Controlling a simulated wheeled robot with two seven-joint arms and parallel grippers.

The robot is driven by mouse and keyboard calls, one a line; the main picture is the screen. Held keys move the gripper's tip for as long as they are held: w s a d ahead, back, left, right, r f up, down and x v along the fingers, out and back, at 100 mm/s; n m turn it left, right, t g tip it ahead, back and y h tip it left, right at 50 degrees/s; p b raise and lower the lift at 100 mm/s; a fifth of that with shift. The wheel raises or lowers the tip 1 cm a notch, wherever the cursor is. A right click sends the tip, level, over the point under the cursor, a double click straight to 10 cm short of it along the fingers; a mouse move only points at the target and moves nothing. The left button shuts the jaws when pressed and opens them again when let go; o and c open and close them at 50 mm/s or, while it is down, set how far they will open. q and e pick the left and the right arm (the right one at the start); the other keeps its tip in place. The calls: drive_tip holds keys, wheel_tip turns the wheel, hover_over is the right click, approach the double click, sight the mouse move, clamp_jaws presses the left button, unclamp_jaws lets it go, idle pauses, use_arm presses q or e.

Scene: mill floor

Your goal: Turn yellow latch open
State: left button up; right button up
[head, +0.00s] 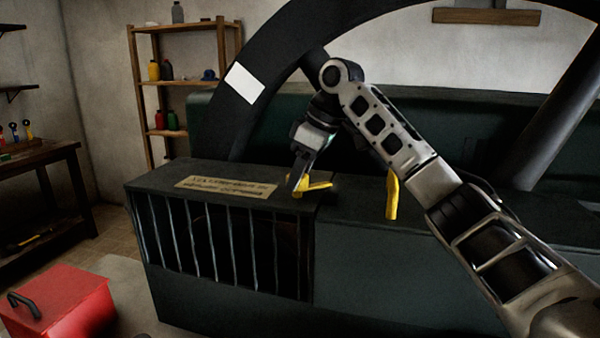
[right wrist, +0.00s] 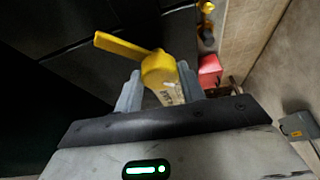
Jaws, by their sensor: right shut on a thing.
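The yellow latch (head: 318,186) sits on top of the dark green machine housing (head: 350,205), near the corner above the barred opening. Its arm points right in the head view. My right gripper (head: 298,184) reaches down onto it from above and is shut on its hub. In the right wrist view the latch (right wrist: 160,68) stands between the two grey fingers, with its arm pointing to the upper left. The fingers hide part of its lower end. My left gripper is in neither view.
A second yellow handle (head: 392,196) hangs on the housing to the right. A barred guard (head: 220,243) covers the front left. A large dark wheel (head: 258,72) rises behind. A red toolbox (head: 58,302) stands on the floor at left; wooden shelves (head: 181,81) stand behind.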

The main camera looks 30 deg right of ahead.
drive_tip(key=n, duration=0.2)
drive_tip(key=n+g+y, duration=0.1)
drive_tip(key=n, duration=0.1)
drive_tip(key=shift+w+r+n, duration=0.15)
drive_tip(key=shift+n, duration=0.15)
drive_tip(key=n+g, duration=0.1)
drive_tip(key=n, duration=0.1)
drive_tip(key=n+g+y, duration=0.1)
drive_tip(key=n, duration=0.2)
drive_tip(key=shift+w+d, duration=0.1)
idle(0.4)
drive_tip(key=o, duration=1)
drive_tip(key=shift+c, duration=0.2)
